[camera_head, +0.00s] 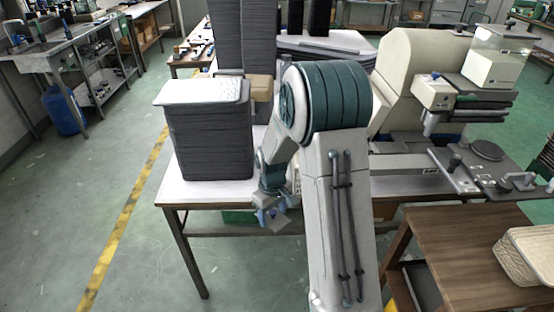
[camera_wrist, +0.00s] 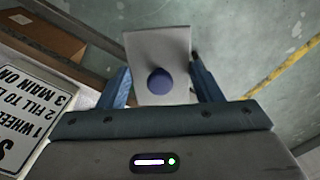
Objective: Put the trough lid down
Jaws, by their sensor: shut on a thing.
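The trough lid appears to be the small grey plate (camera_wrist: 150,48) with a round blue-purple knob (camera_wrist: 159,81), seen in the wrist view between my fingers. My gripper (camera_wrist: 160,66) is shut on it, with one blue finger on each side. In the head view my gripper (camera_head: 270,214) hangs at the front edge of the white-topped table, partly behind my own arm. The grey plate (camera_head: 280,221) shows small there, tilted, over the floor side of the edge. I cannot make out a trough in either view.
A tall stack of dark panels (camera_head: 210,140) with a white top stands on the white-topped table (camera_head: 190,191), left of my arm. A beige machine (camera_head: 420,75) stands to the right. A brown table (camera_head: 450,255) holds a woven basket (camera_head: 528,258). A printed sign (camera_wrist: 25,110) shows at wrist-view left.

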